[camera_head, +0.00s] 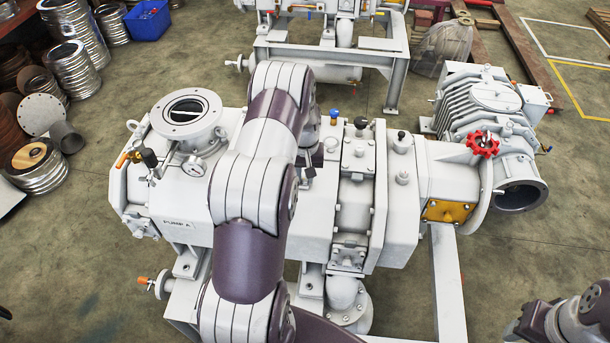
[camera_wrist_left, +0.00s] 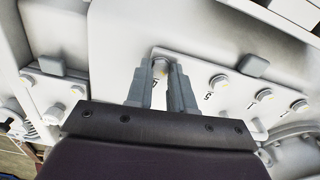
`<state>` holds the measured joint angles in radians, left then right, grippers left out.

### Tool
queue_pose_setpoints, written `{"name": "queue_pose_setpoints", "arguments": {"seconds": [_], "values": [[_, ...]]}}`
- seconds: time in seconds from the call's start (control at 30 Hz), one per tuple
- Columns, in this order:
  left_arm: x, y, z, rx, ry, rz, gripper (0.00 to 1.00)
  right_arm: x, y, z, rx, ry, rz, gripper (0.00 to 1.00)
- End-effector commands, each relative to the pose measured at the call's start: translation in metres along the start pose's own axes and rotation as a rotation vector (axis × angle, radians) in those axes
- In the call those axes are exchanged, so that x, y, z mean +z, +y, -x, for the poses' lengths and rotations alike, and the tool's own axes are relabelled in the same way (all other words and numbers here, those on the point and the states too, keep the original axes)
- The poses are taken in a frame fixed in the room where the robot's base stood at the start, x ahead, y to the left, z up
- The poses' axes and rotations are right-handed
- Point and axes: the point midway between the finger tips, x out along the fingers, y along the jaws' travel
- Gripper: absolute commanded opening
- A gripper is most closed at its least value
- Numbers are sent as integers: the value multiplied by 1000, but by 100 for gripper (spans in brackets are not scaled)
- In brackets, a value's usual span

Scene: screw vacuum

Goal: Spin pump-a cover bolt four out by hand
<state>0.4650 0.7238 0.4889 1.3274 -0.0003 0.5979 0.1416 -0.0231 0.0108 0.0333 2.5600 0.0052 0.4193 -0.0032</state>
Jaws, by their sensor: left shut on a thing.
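The large white pump (camera_head: 190,240) marked "PUMP A" fills the middle of the head view. My left arm reaches across it and hides part of its top. My left gripper (camera_wrist_left: 160,72) is shut on a bolt head (camera_wrist_left: 160,66) on the pale cover (camera_wrist_left: 192,72) in the left wrist view. My right gripper is not seen; only part of my right arm shows at the lower right.
More bolts (camera_wrist_left: 265,95) stand along the cover edge, with another (camera_wrist_left: 77,92) to the left. A round flange (camera_head: 188,113), a gauge (camera_head: 194,167) and a red handwheel (camera_head: 482,144) stick up around the pump. Metal cylinders (camera_head: 75,42) stand on the floor at left.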

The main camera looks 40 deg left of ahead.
Motion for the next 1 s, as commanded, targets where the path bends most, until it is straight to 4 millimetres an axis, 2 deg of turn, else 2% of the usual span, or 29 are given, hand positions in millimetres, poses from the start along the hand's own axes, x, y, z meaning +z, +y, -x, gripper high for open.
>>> {"name": "queue_pose_setpoints", "arguments": {"seconds": [0.03,1.0], "values": [[4,0,-5,-2,-11,40,0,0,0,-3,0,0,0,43],[6,-1,-6,-10,-15,960,0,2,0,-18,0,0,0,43]]}}
